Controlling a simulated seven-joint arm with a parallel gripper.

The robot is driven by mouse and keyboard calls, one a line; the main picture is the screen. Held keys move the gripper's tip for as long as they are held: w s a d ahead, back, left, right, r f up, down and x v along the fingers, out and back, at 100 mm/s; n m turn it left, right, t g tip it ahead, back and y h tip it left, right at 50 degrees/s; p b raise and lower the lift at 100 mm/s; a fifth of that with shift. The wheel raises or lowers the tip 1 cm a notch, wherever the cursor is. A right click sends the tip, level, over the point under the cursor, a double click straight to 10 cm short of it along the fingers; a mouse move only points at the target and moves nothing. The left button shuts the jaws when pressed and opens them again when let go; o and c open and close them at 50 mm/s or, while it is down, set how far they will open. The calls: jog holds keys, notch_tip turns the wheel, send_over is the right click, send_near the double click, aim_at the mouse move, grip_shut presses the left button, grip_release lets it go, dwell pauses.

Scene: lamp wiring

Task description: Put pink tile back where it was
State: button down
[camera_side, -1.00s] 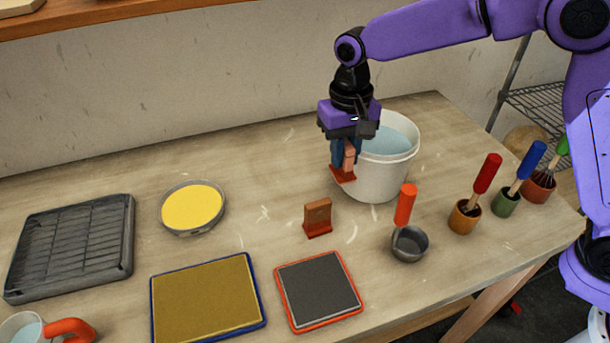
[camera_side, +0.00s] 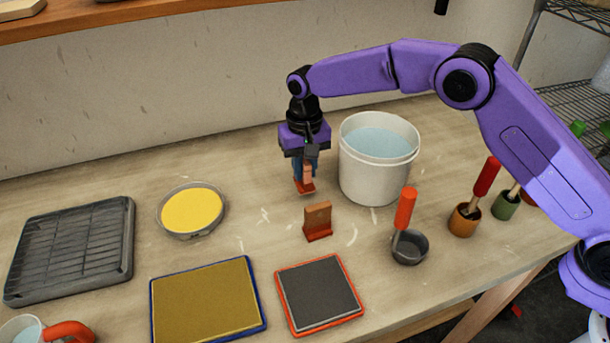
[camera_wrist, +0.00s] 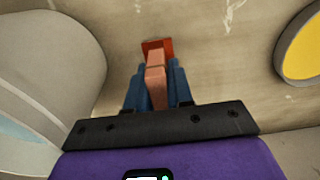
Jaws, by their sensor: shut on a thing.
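The pink tile (camera_side: 307,172) is a small salmon-pink upright piece with a red foot at its lower end. My gripper (camera_side: 305,170) is shut on it and holds it above the table, left of the white bucket. In the wrist view the tile (camera_wrist: 155,82) sits between my two blue fingers, with its red foot beyond the fingertips. Whether the foot touches the table is hard to tell, but it looks raised.
A brown tile (camera_side: 318,217) with a red-brown foot stands on the table just below my gripper. The bucket (camera_side: 376,180) holds pale liquid. A yellow dish (camera_side: 192,210), grey rack (camera_side: 72,245), mustard pad (camera_side: 208,298) and dark grey pad (camera_side: 319,293) lie around. Table behind the dish is clear.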

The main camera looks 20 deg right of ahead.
aim_at(305, 178)
jog(key=shift+s+f, duration=0.1)
jog(key=shift+f, duration=1.25)
jog(key=shift+f, duration=0.2)
jog(key=c, duration=1)
grip_release()
jog(key=shift+r, duration=0.15)
notch_tip(305, 178, up, 12)
jog(key=shift+f, duration=0.25)
jog(key=shift+r, duration=0.35)
